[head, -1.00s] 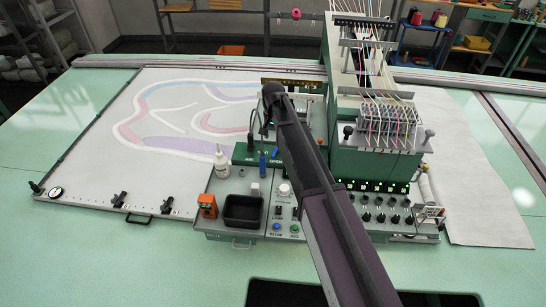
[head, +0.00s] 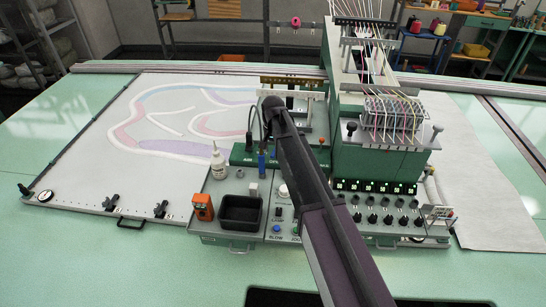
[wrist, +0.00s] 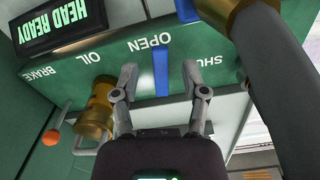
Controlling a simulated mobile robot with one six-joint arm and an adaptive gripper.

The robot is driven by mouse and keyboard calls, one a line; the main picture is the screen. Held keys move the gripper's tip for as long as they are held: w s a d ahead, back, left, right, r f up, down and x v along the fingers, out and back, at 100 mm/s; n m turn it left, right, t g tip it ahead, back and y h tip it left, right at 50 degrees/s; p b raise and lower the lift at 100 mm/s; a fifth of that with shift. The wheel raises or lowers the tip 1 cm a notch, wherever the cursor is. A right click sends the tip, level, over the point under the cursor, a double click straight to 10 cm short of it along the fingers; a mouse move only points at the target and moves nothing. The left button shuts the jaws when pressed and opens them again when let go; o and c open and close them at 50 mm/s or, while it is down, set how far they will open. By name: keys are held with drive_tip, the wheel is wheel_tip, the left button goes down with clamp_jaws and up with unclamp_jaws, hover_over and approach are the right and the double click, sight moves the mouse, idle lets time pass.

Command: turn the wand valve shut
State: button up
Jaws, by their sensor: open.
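The wand valve shows in the wrist view as a blue lever (wrist: 161,72) in front of the green panel, beside the word OPEN. The word SHUT lies to its right, partly hidden by my finger. My gripper (wrist: 160,75) is open, with one finger on each side of the lever; I see a gap on both sides and no clear contact. In the head view a small blue lever (head: 262,161) shows left of my arm, by the green panel (head: 240,156). My fingertips are hidden there.
In the wrist view a brass fitting with a thick grey hose (wrist: 275,80) is close on the right. A brass cup (wrist: 95,108) and an orange knob (wrist: 51,138) are at left. A white bottle (head: 218,163) and black tray (head: 240,212) stand near the panel.

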drive_tip(key=shift+f+b, duration=0.5)
drive_tip(key=shift+f, duration=0.25)
clamp_jaws()
